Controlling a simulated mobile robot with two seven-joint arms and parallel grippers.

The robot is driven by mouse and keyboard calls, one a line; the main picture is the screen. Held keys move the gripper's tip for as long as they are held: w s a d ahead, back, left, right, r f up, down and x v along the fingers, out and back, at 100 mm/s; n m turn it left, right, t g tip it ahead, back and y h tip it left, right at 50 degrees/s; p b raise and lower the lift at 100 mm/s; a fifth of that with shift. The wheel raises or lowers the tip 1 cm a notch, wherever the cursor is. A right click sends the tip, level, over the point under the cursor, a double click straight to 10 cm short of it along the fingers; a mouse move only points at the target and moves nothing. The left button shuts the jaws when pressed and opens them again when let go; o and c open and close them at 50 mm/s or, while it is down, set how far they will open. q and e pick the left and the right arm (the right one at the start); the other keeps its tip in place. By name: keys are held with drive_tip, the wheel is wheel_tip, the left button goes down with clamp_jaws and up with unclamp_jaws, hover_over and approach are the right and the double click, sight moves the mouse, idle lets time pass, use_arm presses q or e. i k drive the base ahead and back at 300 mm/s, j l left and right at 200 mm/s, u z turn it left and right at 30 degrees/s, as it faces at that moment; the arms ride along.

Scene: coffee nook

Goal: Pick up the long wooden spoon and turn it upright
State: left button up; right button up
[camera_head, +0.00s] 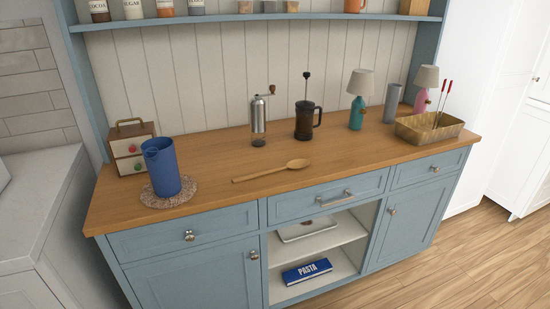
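The long wooden spoon (268,172) lies flat on the wooden countertop (225,155) near its front middle. Its bowl is at the right and its handle points left and slightly toward the front. Nothing touches it. Neither of my grippers shows in the head view.
A blue pitcher (161,166) stands on a round woven mat (187,195) left of the spoon. A coffee grinder (258,120) and a French press (304,121) stand behind it. A brass tray (415,136) with red-tipped sticks is at the right. The counter right of the spoon is clear.

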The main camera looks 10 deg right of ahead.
sight(298, 163)
drive_tip(key=i+l, duration=0.75)
drive_tip(key=l, duration=0.15)
